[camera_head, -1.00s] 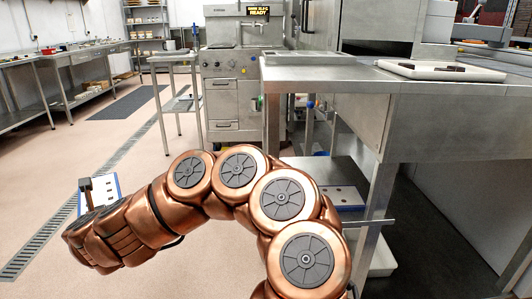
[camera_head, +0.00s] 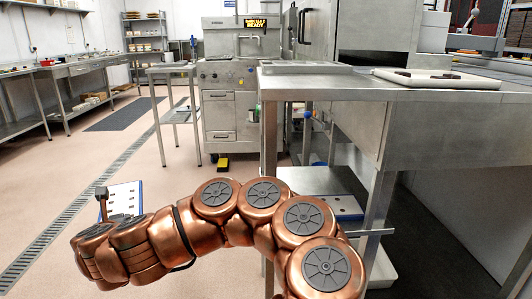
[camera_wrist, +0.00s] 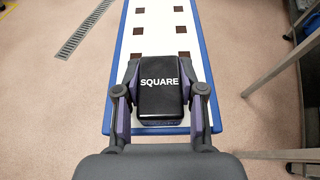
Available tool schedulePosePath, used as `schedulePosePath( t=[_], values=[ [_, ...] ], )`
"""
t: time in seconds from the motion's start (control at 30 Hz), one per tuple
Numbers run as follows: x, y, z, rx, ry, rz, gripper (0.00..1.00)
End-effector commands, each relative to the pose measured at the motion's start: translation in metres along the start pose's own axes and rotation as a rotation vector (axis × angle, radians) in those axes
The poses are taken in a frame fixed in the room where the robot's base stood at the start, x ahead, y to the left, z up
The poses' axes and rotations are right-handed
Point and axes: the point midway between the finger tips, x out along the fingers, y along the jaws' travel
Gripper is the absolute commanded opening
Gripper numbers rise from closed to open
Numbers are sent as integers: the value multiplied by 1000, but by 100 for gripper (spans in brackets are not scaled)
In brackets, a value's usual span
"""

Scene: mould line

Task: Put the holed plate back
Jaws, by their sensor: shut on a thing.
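The holed plate (camera_wrist: 153,50) is a long white board with a blue edge and rows of dark square holes. A black block marked SQUARE (camera_wrist: 160,97) sits at its near end. My gripper (camera_wrist: 160,72) is shut on this block, one finger on each side. The plate reaches away from my gripper above the floor, and its far end is cut off in the wrist view. In the head view the plate (camera_head: 124,198) shows at the left, partly behind my arm, which hides most of my gripper there.
A steel table (camera_head: 330,94) stands at the right with a white tray (camera_head: 440,82) on top. A similar plate with dark holes (camera_head: 346,207) lies on its lower shelf. A small steel table (camera_head: 170,69) stands further back. The floor at the left is open.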

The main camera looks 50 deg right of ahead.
Motion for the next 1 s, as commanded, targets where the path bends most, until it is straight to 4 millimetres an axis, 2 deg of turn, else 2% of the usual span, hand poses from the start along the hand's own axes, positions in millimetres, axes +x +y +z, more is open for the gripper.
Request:
schedulePosePath(
  t=[0.17, 0.27, 0.4, 0.7, 0.8, 1.0],
  values=[
    [1, -54, 5, 67, -3, -160, 0],
    [1, -94, 8, 116, -3, -279, 0],
    [2, -162, 13, 200, -3, -481, 0],
    [4, -299, 22, 368, -2, -892, 0],
    [4, -334, 25, 411, -4, -997, 0],
    [5, -391, 28, 480, -3, -1169, 0]
  ],
)
